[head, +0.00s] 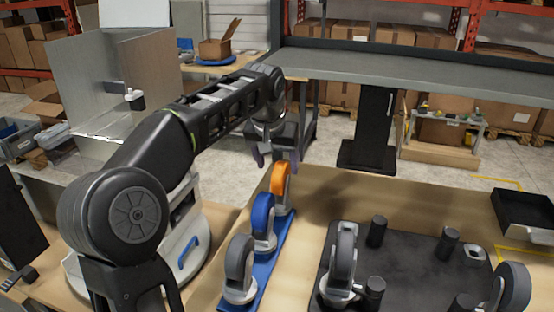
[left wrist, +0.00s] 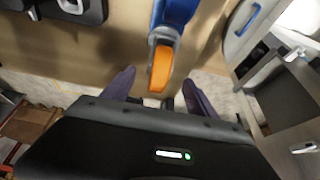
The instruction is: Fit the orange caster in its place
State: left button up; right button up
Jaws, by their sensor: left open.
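The orange caster (head: 281,182) stands at the far end of a blue strip (head: 272,262) on the table, behind a blue caster (head: 262,214) and a grey caster (head: 239,262). My left gripper (head: 275,156) is open just above and behind the orange caster. In the left wrist view the orange caster (left wrist: 160,72) shows between the two spread dark fingers, with the blue caster (left wrist: 176,14) beyond; contact cannot be told. A black plate (head: 415,262) at right carries a grey caster (head: 345,258) at its left and another (head: 513,288) at its right.
Several black posts, one of them at the plate's back (head: 377,231), rise from the black plate. A black open tray (head: 526,214) lies at the right edge. A grey bench (head: 420,78) stands behind. Bare table lies between the blue strip and the plate.

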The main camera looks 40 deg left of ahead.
aim_at(280, 176)
pick_arm(q)
jog(key=x, duration=0.7)
jog(key=shift+r, duration=0.1)
grip_shut()
dwell(0.6)
jog(key=shift+r, duration=0.1)
